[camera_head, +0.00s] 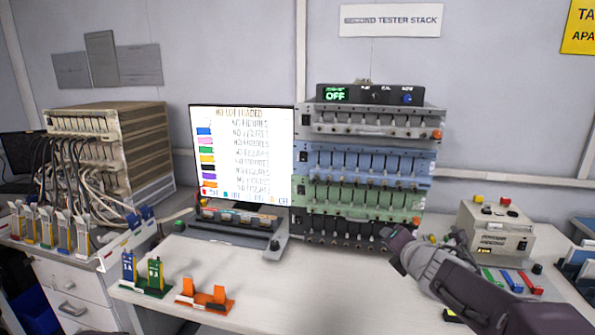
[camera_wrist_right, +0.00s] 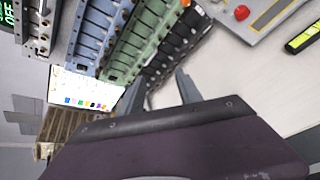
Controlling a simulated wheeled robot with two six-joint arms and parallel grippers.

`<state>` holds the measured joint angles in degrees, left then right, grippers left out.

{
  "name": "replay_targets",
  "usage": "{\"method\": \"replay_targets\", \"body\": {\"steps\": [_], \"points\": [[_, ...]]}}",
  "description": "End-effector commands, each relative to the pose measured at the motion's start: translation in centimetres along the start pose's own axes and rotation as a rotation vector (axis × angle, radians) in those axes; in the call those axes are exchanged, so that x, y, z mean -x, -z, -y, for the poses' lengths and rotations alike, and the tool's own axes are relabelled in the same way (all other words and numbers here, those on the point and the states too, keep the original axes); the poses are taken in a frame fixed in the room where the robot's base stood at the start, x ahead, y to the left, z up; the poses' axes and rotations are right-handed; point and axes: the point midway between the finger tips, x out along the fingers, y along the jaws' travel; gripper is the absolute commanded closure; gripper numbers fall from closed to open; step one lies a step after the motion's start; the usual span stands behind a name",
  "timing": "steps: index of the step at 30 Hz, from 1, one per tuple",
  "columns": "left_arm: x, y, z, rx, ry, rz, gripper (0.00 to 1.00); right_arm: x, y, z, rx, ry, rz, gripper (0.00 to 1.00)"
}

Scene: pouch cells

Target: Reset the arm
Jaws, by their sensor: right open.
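My right arm comes in from the lower right in the head view. Its right gripper (camera_head: 390,237) is in front of the lower right of the tester stack (camera_head: 367,161). In the right wrist view the two fingers of the gripper (camera_wrist_right: 158,90) are apart with nothing between them. The stack's green row (camera_wrist_right: 143,40) and black row (camera_wrist_right: 178,45) lie beyond the fingers there. My left gripper is not in view.
A screen (camera_head: 243,152) stands left of the stack. Green-and-blue holders (camera_head: 145,274) and an orange holder (camera_head: 205,296) sit at the front left. The white bench (camera_head: 300,295) is clear in front.

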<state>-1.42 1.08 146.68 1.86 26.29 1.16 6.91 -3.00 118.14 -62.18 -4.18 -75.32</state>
Motion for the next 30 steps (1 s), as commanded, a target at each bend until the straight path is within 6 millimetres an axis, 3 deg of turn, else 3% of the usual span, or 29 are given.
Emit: {"method": "replay_targets", "body": {"steps": [1,3,6,12,16,19,21,30], "points": [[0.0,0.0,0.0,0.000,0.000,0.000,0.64,-0.4,3.4,2.2,-0.159,0.070,-0.057,0.58],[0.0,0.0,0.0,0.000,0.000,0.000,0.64,-0.2,8.3,6.0,-0.445,0.215,-0.116,0.58],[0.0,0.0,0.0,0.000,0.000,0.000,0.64,1.7,14.7,11.4,-0.847,0.464,-0.132,0.58],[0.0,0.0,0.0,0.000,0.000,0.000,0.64,8.0,23.3,19.0,-1.493,0.926,0.044,0.58],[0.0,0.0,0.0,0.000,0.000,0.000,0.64,12.4,27.0,21.3,-1.885,1.184,0.291,0.58],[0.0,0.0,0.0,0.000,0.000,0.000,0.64,13.5,27.7,21.4,-2.095,1.259,0.475,0.58],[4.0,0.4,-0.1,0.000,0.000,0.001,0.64,14.9,25.0,18.8,-2.088,1.253,0.466,0.58],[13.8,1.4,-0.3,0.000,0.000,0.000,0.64,18.7,18.4,12.5,-2.085,1.248,0.462,0.58]]}}
